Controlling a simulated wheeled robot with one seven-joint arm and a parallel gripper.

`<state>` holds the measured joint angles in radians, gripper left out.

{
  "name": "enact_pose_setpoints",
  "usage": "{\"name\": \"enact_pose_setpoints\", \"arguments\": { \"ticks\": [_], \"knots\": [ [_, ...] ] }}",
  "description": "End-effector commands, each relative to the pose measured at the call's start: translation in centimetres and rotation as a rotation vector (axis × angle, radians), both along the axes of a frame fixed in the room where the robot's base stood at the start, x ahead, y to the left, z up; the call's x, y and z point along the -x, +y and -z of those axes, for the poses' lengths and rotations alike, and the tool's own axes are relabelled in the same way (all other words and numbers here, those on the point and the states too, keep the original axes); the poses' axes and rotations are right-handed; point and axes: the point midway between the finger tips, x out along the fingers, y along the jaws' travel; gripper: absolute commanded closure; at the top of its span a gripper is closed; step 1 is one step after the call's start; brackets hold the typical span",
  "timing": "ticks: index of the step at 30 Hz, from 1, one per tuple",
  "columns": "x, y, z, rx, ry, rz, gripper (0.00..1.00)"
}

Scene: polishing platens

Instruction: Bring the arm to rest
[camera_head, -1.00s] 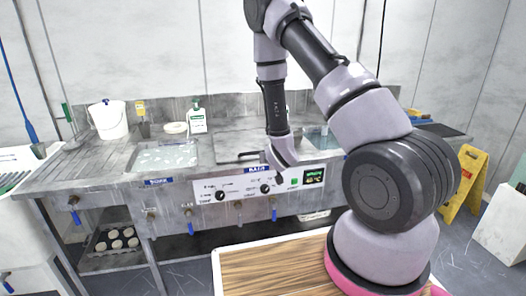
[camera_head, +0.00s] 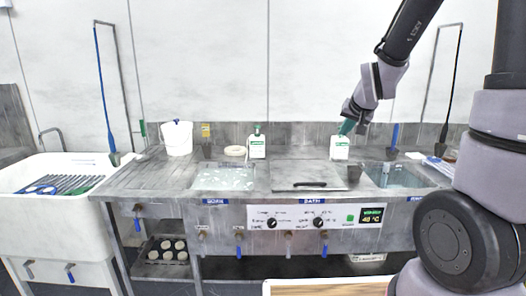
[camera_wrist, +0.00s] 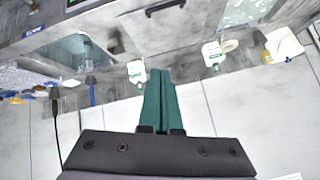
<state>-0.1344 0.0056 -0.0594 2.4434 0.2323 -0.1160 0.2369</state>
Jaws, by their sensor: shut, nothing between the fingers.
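My gripper (camera_head: 347,127) is in the upper right of the head view, raised on my arm in front of the back wall. Its green fingers point down and overlap the top of a white bottle (camera_head: 340,150) in the picture; I cannot tell the depth between them. In the wrist view my gripper (camera_wrist: 160,76) shows its two green fingers side by side, shut with nothing between them. In that view the white bottle (camera_wrist: 137,72) shows just left of the fingertips, and a black handle (camera_wrist: 165,8) lies farther ahead.
A steel bench (camera_head: 150,180) carries a left basin (camera_head: 225,179), a right basin (camera_head: 395,179) and a knob panel (camera_head: 315,217). A white bucket (camera_head: 178,140) and a second white bottle (camera_head: 257,146) stand along the back. A white sink (camera_head: 50,225) of tools is at left.

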Motion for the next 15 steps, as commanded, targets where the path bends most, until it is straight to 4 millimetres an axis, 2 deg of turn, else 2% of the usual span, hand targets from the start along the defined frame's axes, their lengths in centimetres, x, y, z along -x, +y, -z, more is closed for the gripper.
{"name": "enact_pose_setpoints", "arguments": {
  "ticks": [1,6,10,15],
  "knots": [
    [1.4,-0.2,-2.2,-0.018,0.002,0.002,1.0],
    [7.4,-0.3,-7.1,-0.065,0.055,-0.01,1.0],
    [12.6,-0.2,-10.1,-0.095,0.094,-0.022,1.0],
    [18.8,0.2,-12.4,-0.121,0.139,-0.036,1.0]
  ]
}}
